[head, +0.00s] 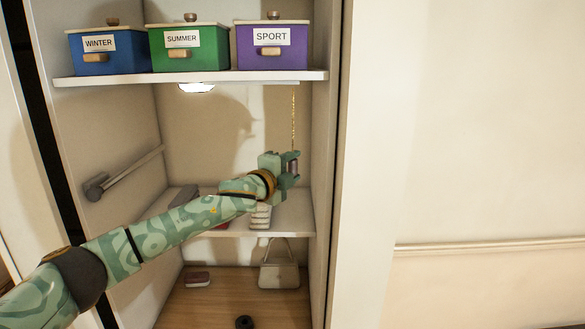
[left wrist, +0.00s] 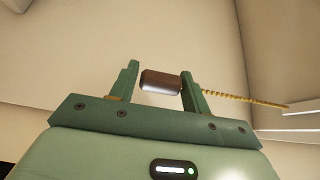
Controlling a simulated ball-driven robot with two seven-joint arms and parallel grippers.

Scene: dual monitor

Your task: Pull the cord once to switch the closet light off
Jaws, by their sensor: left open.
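The closet light (head: 196,87) glows white under the upper shelf. A thin gold beaded cord (head: 293,115) hangs from the shelf's right part; it also shows in the left wrist view (left wrist: 245,98). A dark brownish cylindrical pull (left wrist: 160,82) is at its end. My left gripper (head: 292,167) is at the cord's lower end, with its fingers open. In the left wrist view, the pull lies between the two fingertips (left wrist: 160,72), and the cord runs off past the right finger. I cannot tell whether either finger touches the pull. My right gripper is not in view.
Blue (head: 106,52), green (head: 188,48) and purple (head: 272,46) boxes stand on the upper shelf (head: 190,78). The closet's right wall (head: 325,150) is close to my gripper. A white handbag (head: 279,270) is below. A grey bar (head: 125,173) sticks out at left.

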